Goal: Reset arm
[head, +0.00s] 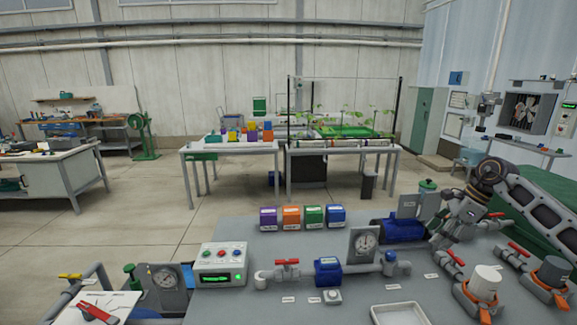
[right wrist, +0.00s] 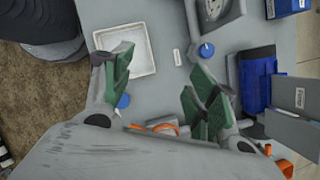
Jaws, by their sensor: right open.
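My right arm comes in from the right edge in the head view and bends down over the right part of the grey skid bench (head: 240,240). My right gripper (head: 445,236) hangs above the bench, near the blue motor (head: 398,229) and the red-handled valves. In the right wrist view the gripper (right wrist: 163,88) has its green-padded fingers spread wide, with nothing between them. The bench top and part of a white tray (right wrist: 124,45) show below it. My left arm and gripper are not in view.
A pressure gauge (head: 365,243), blue pump (head: 327,271), control box (head: 221,264) and red-handled valve (head: 287,268) stand on the bench. Purple, orange, green and blue containers line its back. White and orange filters (head: 484,282) stand at right. Clear bench surface lies left of the containers.

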